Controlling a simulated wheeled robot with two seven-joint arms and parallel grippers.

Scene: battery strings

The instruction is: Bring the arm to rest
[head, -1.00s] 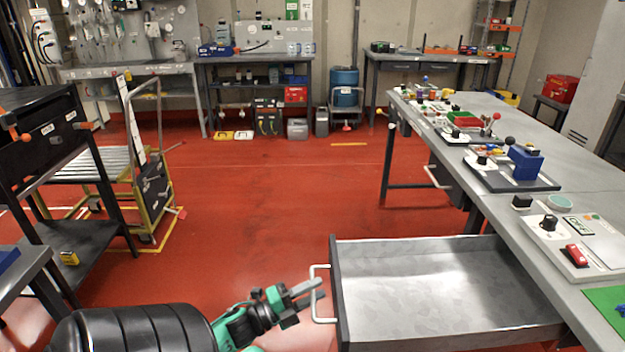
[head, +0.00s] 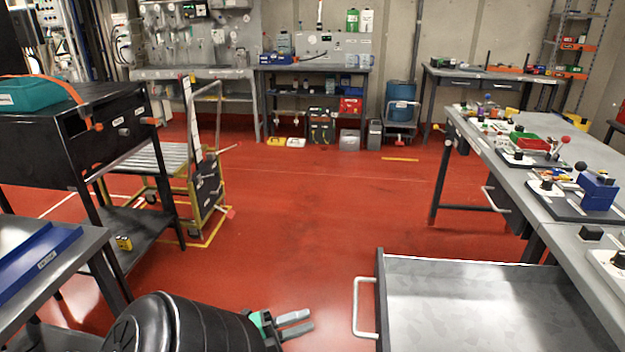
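My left gripper (head: 296,325) shows at the bottom middle of the head view, beyond my black arm link (head: 180,325). Its two grey fingers are apart with nothing between them. It is over the red floor, left of the open drawer (head: 450,262) and clear of the drawer's pale handle (head: 357,308). Part of the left wrist is hidden behind the arm link. My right gripper is not in view.
The drawer is pulled out and looks empty. A workbench (head: 562,236) with fixtures runs along the right. A black cabinet (head: 100,135), a yellow cart (head: 218,222) and a table with a blue tray (head: 40,258) stand left. The middle red floor (head: 320,215) is clear.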

